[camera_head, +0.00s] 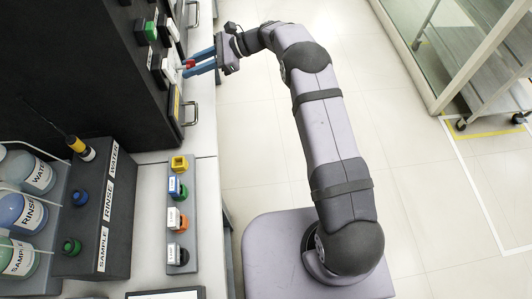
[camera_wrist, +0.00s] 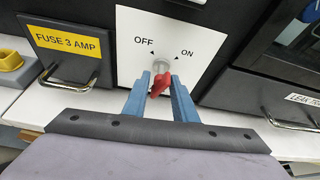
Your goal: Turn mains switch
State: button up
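The mains switch (camera_wrist: 160,84) is a red lever on a round pale hub, on a white plate (camera_wrist: 188,44) marked OFF at left and ON at right. Its lever slants, with its upper end to the right. My gripper (camera_wrist: 162,82) has its blue fingers on either side of the lever, with some gap visible; I cannot tell whether either finger touches it. In the head view, my gripper (camera_head: 187,68) reaches left to the dark cabinet front, and the red lever (camera_head: 189,64) shows by the fingertips.
A drawer marked FUSE 3 AMP (camera_wrist: 70,43) with a metal handle is left of the switch plate. Another handle (camera_wrist: 292,122) is at right. A grey strip with several coloured connectors (camera_head: 180,225) lies on the white bench. Bottles (camera_head: 25,215) stand at far left.

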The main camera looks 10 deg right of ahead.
jog(key=n+t+b, duration=0.1)
jog(key=b, duration=0.1)
jog(key=n+t+b, duration=0.1)
jog(key=n+b, duration=0.1)
jog(key=shift+f+t, duration=0.25)
jog(key=shift+t, duration=0.05)
jog(key=n+t+b, duration=0.1)
jog(key=n+b, duration=0.1)
jog(key=shift+b, duration=0.4)
jog(key=shift+d+y+b, duration=0.1)
jog(key=shift+y+b, duration=0.2)
jog(key=shift+b, duration=0.05)
jog(key=v, duration=0.7)
jog(key=s+d+f+n+g+h, duration=0.1)
jog(key=s+d+f+h, duration=0.1)
jog(key=s+f, duration=0.35)
jog(key=s+d+f+n+g+h, duration=0.2)
jog(key=d+f+h, duration=0.1)
jog(key=f, duration=0.5)
jog(key=s+d+f+n+g+h, duration=0.1)
jog(key=s+d+f+h, duration=0.1)
jog(key=s, duration=0.4)
jog(key=s+d+f+n+g+h+b, duration=0.1)
jog(key=s+d+f+n+g+h, duration=0.1)
jog(key=s+d+f, duration=0.3)
jog(key=shift+s+d, duration=0.25)
jog(key=shift+s, duration=0.85)
jog(key=shift+f, duration=0.1)
